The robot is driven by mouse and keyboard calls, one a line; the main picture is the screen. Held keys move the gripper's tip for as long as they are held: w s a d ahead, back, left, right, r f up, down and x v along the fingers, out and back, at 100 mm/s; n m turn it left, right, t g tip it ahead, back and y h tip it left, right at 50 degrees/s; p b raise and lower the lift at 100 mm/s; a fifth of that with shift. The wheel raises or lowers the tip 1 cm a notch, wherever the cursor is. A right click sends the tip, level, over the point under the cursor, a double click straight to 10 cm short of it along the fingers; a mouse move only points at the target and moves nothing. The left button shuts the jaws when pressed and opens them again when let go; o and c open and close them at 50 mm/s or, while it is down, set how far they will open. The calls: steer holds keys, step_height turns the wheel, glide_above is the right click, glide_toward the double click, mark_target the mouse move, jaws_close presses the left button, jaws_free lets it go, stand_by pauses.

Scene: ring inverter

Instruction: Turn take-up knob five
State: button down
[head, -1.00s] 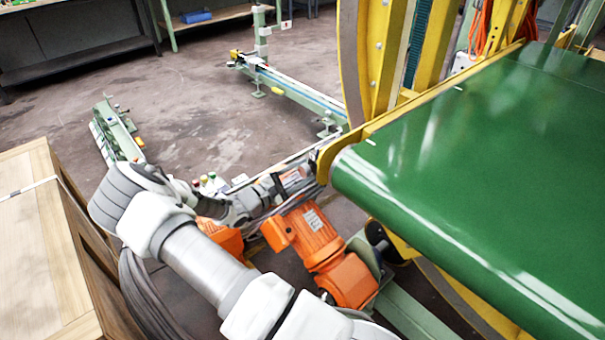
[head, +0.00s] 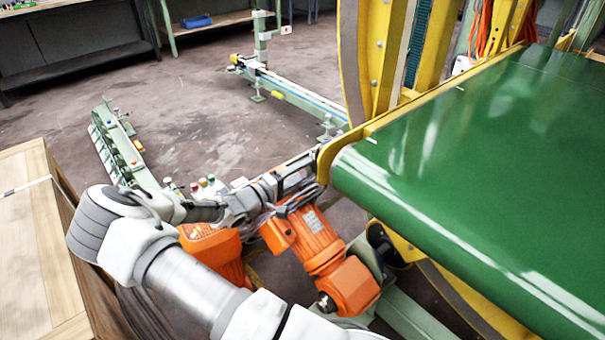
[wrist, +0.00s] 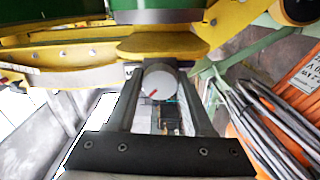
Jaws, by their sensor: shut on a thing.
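A round pale grey knob with a red mark (wrist: 159,83) sits under the yellow frame edge in the wrist view. My gripper (wrist: 158,78) is shut on it, with one dark finger on each side. The red mark points down and left in that view. A small label with unclear lettering is beside the knob, partly covered by the left finger. In the head view my gripper (head: 306,170) is at the near left corner of the green belt, and the knob cannot be made out there. I cannot read which number the knob has.
The green belt (head: 470,180) and its yellow side frame (head: 330,152) are right of my gripper. Orange motors (head: 318,245) are just below my arm, with grey cables (wrist: 265,115) close by. A wooden crate (head: 30,240) stands at the left.

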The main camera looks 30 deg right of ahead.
steer(key=shift+m, duration=0.5)
steer(key=shift+c, duration=1.4)
jaws_free()
steer(key=s+a+p, duration=0.2)
steer(key=a+p, duration=0.1)
steer(key=a, duration=1.4)
steer(key=shift+s+a, duration=0.15)
steer(key=shift+s, duration=0.05)
